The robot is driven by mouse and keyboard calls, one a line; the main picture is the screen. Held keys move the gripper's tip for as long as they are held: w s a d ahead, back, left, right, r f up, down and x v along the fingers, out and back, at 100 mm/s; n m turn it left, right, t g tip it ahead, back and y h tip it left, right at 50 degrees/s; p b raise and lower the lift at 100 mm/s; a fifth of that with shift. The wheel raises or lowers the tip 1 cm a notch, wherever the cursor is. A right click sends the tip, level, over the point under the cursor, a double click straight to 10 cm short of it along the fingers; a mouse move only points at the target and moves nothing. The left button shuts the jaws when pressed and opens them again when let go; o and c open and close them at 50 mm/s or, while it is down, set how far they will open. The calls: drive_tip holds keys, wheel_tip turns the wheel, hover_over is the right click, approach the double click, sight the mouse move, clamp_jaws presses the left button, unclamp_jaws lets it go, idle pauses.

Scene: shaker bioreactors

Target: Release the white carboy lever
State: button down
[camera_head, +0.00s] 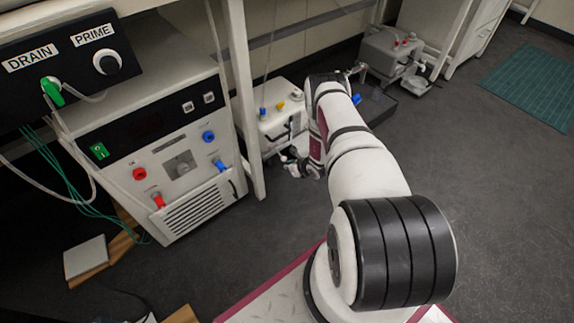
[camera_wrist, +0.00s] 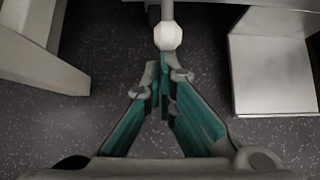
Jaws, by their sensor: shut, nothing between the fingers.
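A white carboy (camera_head: 277,127) with a blue and a yellow cap stands on the floor beside the bench leg. In the wrist view, a white faceted knob (camera_wrist: 168,37) on a pale stem, which looks like the lever end, shows at top centre. My gripper (camera_wrist: 165,80) is shut and empty, its teal-padded fingers together just below the knob in the picture. Whether the tips touch the knob cannot be told. In the head view my gripper (camera_head: 304,168) is low in front of the carboy, and my arm hides part of that area.
A second carboy (camera_head: 392,52) with red caps stands further back, beside a dark tray (camera_head: 378,105). A control unit (camera_head: 165,150) with knobs and hoses is at left. The bench leg (camera_head: 243,100) is close left of the carboy. Open floor (camera_head: 480,160) lies to the right.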

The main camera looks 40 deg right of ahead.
drive_tip(key=shift+r, duration=0.25)
wheel_tip(320, 180, up, 4)
drive_tip(key=g+p, duration=0.1)
drive_tip(key=g, duration=0.2)
drive_tip(key=shift+r+g+p, duration=0.1)
drive_tip(key=shift+g+p, duration=0.2)
drive_tip(key=shift+r, duration=0.15)
drive_tip(key=shift+r+p, duration=0.45)
drive_tip(key=shift+r, duration=0.25)
drive_tip(key=shift+f, duration=0.15)
